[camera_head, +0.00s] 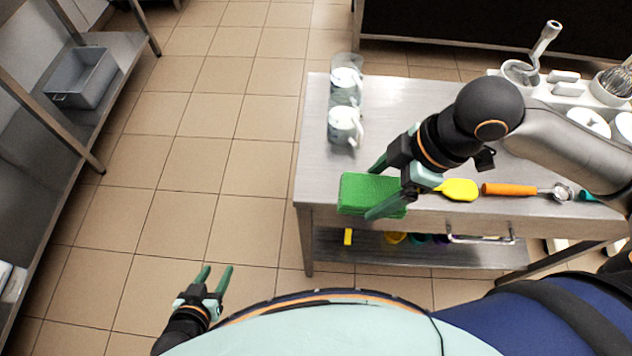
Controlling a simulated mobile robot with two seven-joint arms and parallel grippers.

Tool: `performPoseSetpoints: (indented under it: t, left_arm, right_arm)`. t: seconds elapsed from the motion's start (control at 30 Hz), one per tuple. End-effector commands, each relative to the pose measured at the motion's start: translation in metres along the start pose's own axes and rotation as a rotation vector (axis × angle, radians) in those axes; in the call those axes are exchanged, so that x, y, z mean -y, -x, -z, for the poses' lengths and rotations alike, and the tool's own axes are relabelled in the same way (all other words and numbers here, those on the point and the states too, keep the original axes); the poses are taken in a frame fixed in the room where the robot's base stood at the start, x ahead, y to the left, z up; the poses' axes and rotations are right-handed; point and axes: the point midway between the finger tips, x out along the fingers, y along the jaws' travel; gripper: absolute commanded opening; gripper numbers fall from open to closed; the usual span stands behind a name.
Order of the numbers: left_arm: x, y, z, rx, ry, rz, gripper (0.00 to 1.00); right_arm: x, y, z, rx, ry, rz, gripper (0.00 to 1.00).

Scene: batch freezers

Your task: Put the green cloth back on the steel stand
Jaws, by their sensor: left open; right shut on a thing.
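The green cloth (362,193) is a folded, flat rectangle at the front left part of the steel stand (318,150). My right gripper (373,190) is shut on the cloth, with one finger on its far side and one on its near side. I cannot tell whether the cloth touches the stand's top or is held a little above it. My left gripper (216,277) is open and empty, over the tiled floor to the left of the stand.
Several clear cups or jugs (344,125) stand at the stand's left edge. A yellow spatula (458,189) and an orange-handled scoop (510,190) lie near its front edge. White containers (522,72) stand at the back right. A grey bin (82,77) sits on the left shelf.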

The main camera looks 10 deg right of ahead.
Motion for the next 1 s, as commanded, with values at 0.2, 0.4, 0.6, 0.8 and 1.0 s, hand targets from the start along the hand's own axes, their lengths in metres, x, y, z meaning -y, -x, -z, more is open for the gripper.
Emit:
performPoseSetpoints:
  t: [0.2, 0.4, 0.6, 0.8, 1.0]
  left_arm:
    - [0.0, -0.002, -0.003, 0.0, 0.0, 0.0, 0.5]
    - [0.0, -0.007, -0.008, 0.001, 0.0, 0.0, 0.5]
    - [0.0, -0.008, -0.009, 0.001, 0.0, -0.001, 0.5]
    - [0.001, -0.011, -0.012, 0.0, 0.0, -0.001, 0.5]
    - [0.001, -0.013, -0.014, 0.0, 0.0, -0.001, 0.5]
  right_arm:
    - [0.016, 0.001, -0.005, -0.002, 0.044, 0.018, 0.32]
    - [-0.009, -0.017, 0.005, -0.005, 0.044, 0.021, 0.32]
    - [-0.047, -0.043, 0.018, -0.004, 0.044, 0.02, 0.32]
    - [-0.077, -0.082, 0.022, -0.001, 0.043, 0.023, 0.32]
    - [-0.095, -0.106, 0.022, -0.002, 0.046, 0.02, 0.32]
